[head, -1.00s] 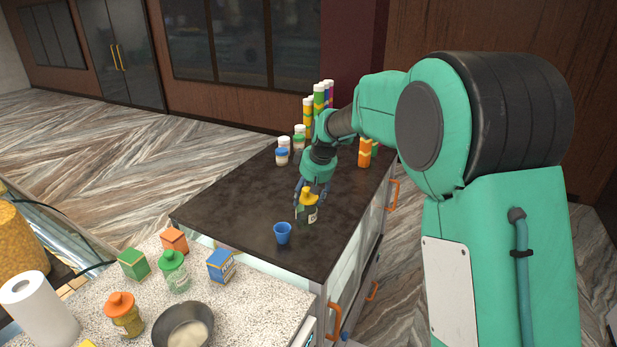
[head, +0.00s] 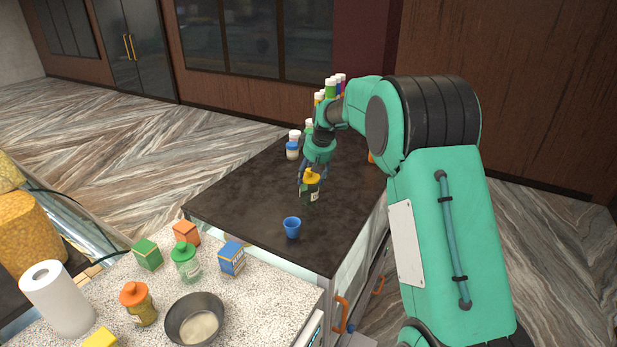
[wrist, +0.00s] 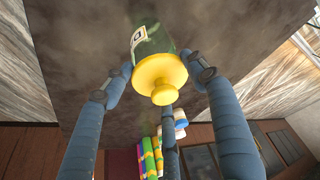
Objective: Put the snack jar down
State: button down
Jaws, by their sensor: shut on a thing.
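The snack jar (head: 309,190) is dark green with a yellow lid and a pale label. It is upright at the dark counter top (head: 250,203), behind the blue cup. I cannot tell whether its base touches the surface. My gripper (head: 311,176) comes from behind and above, with its fingers around the jar. In the wrist view the jar (wrist: 158,68) sits between the blue-grey fingers of my gripper (wrist: 160,75), its yellow lid towards the camera. Part of the jar's far side is hidden.
A blue cup (head: 292,227) stands in front of the jar. Several white-lidded jars (head: 292,150) and tall colourful tubes (head: 331,90) stand at the back. The speckled counter (head: 255,294) in front holds boxes, jars, a bowl (head: 196,318) and a paper roll (head: 57,297). The dark top's left part is clear.

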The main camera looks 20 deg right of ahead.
jog(key=shift+w+d+f+p, duration=0.15)
jog(key=shift+w+p, duration=0.2)
jog(key=shift+w, duration=1.85)
jog(key=shift+f+p, duration=0.4)
jog(key=shift+f, duration=1.45)
jog(key=c, duration=0.6)
grip_release()
jog(key=b+v, duration=0.2)
jog(key=v, duration=1)
jog(key=shift+s, duration=0.1)
